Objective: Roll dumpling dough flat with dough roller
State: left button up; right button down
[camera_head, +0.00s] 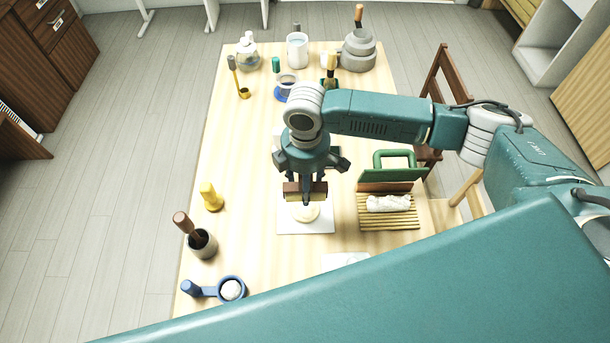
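The dough (307,214) is a pale round piece on a white square sheet (291,226) at the middle of the table. My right gripper (306,198) points down just behind the dough, on an arm that comes in from the right. It is shut on the dough roller (291,192), a short brown cylinder lying crosswise under the gripper. The roller is over the back edge of the dough; whether it touches cannot be told. The gripper and roller hide part of the sheet. My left gripper is not in view.
To the right, a slatted wooden board (390,223) holds a white lump (388,203), with a green-handled tool (393,175) behind. To the left are a yellow piece (211,197), a mortar (202,244) and a blue cup (231,280). Pots (358,52) stand at the back.

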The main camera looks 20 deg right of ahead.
jog(key=shift+r+p, duration=0.15)
jog(key=shift+p, duration=0.35)
jog(key=shift+f, duration=0.35)
jog(key=shift+f+b, duration=0.95)
jog(key=shift+f, duration=1.35)
